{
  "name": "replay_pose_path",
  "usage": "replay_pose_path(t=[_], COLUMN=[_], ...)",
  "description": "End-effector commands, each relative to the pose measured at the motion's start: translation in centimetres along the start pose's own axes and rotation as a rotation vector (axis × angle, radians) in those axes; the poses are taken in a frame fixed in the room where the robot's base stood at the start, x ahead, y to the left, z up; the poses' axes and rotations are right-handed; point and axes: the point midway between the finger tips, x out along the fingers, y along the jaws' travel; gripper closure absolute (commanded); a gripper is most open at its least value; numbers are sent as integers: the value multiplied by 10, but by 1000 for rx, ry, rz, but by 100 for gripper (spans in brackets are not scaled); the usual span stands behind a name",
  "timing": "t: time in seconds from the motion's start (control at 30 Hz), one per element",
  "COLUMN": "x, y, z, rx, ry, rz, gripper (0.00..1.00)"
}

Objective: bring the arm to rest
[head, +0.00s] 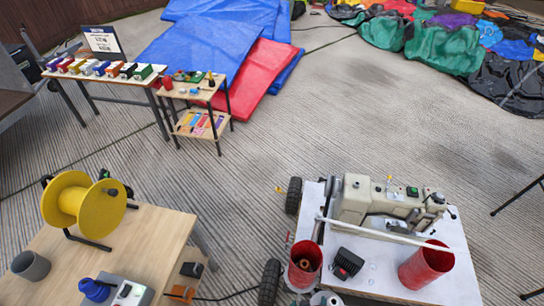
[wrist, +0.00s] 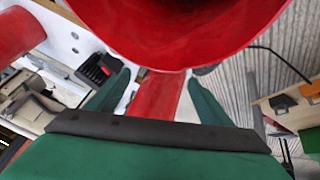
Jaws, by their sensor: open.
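My gripper (wrist: 160,92) shows in the wrist view, with one dark green finger on each side and a gap between them. A large red, curved, rimmed surface (wrist: 180,35) fills the top of that view, very close to the camera. A narrower red piece (wrist: 158,97) shows between the fingers; I cannot tell whether the fingers touch it. In the head view a red cylinder (head: 304,274) with something inside stands at the left front of the white-topped cart (head: 372,277). My gripper cannot be made out in the head view.
A sewing machine (head: 385,200), a black box (head: 346,264) and a second red cylinder (head: 424,266) stand on the cart. A wooden table (head: 150,240) with a yellow reel (head: 85,203) is at left. Tables stand at back left.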

Motion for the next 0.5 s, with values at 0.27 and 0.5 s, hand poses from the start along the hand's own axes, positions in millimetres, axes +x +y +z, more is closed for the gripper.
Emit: replay_pose_path(t=[0.27, 0.5], x=[-78, -167], y=[-45, -63], z=[7, 2], rx=[55, 115], ry=[238, 456], rz=[37, 24], gripper=[26, 26])
